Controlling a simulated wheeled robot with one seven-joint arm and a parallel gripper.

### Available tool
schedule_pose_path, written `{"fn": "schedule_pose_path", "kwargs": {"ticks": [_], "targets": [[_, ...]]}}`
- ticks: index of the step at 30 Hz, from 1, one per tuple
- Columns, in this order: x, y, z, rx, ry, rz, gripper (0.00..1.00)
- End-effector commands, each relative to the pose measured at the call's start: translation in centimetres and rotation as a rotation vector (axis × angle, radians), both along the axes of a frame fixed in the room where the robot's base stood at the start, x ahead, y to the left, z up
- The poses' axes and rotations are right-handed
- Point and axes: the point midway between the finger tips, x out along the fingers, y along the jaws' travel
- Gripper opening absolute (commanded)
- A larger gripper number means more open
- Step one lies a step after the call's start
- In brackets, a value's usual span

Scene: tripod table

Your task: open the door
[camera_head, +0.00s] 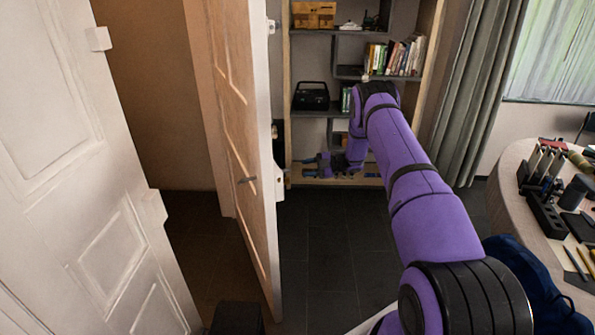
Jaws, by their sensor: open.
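A panelled door (240,130) stands ajar in the middle of the camera_head view, its narrow white edge turned towards me. A dark lever handle (247,180) shows on its left face, and a small light part of the latch or handle (283,178) shows by its right edge. My purple arm reaches forward on the right side of the door. My gripper (312,164) is open, just right of the door edge near handle height. Its fingers are small and dark, and I cannot tell whether they touch the door.
A white panelled door or leaf (70,170) fills the left. Behind my gripper stands a shelf (345,72) with books, a black radio (311,96) and a wooden box (313,15). A cluttered round table (512,200) and a dark blue bag (530,285) are at right. Dark floor (325,245) is clear between.

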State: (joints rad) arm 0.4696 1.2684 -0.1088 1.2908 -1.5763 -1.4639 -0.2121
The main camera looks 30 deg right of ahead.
Motion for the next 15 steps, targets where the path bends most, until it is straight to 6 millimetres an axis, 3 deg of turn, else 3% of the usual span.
{"fn": "schedule_pose_path", "kwargs": {"ticks": [12, 13, 15], "targets": [[-0.61, -0.92, 0.2, 0.001, 0.0, 0.001, 0.42], [-0.61, -0.92, 0.2, 0.001, 0.0, 0.001, 0.4], [-0.6, -0.91, 0.2, 0.0, 0.0, 0.0, 0.24]]}}
